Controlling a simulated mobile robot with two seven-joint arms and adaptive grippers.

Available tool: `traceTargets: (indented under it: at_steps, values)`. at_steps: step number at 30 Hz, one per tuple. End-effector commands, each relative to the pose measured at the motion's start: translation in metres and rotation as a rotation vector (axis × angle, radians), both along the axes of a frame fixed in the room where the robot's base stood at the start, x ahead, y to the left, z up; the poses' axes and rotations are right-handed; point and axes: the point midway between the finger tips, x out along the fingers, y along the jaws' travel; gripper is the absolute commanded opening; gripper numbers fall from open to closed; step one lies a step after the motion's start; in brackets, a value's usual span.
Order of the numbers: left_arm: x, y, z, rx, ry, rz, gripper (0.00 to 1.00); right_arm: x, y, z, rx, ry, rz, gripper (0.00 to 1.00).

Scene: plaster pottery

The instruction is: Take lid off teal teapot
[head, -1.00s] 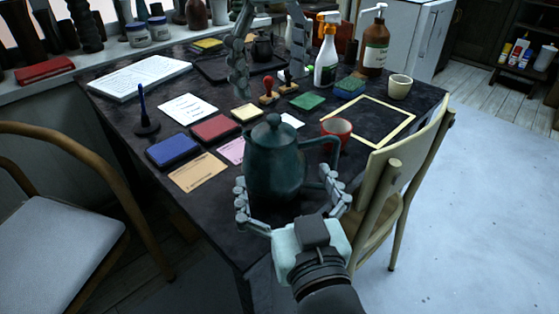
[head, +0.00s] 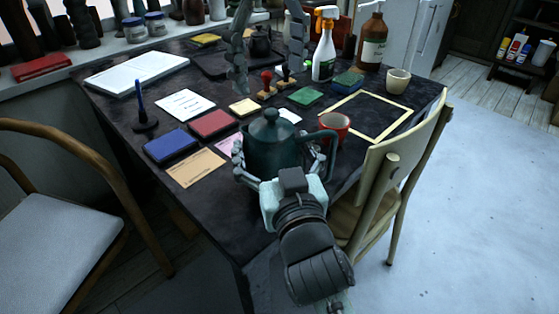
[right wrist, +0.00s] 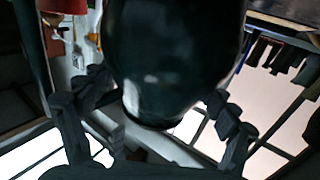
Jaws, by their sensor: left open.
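The teal teapot (head: 268,150) stands upright near the front edge of the dark table, its handle to the right. Its lid (head: 271,122) with a round knob sits on top. My right gripper (head: 280,160) is low at the near side of the teapot, its fingers spread on both sides of the body. In the right wrist view the dark pot body (right wrist: 175,60) lies between the fingers; contact is unclear. My left gripper (head: 268,75) is open and empty over the back of the table, its fingers pointing down.
A red cup (head: 336,126) stands close to the teapot's handle. Ink pads, cards and stamps (head: 268,85) lie left of and behind it. A spray bottle (head: 324,50) and a brown bottle (head: 371,42) stand at the back. A chair (head: 395,165) is at the right.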

Motion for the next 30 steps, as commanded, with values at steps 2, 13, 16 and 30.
traceTargets:
  at_steps: [2, 13, 16, 30]
  values:
    - [0.000, 0.000, 0.000, 0.000, 0.000, 0.000, 0.81, 0.000, 0.000, 0.000, 0.000, 0.000, 0.000, 0.71]
    - [0.000, 0.000, 0.000, 0.000, 0.000, 0.000, 0.89, 0.000, 0.000, 0.000, 0.000, -0.001, 0.001, 0.34]
    - [0.000, 0.000, 0.000, 0.000, 0.000, 0.000, 0.89, 0.000, 0.000, 0.000, 0.000, -0.001, 0.001, 0.34]
    - [0.001, 0.000, 0.034, -0.001, -0.001, 0.639, 0.89, 0.000, 0.000, 0.000, 0.000, -0.001, 0.001, 0.33]
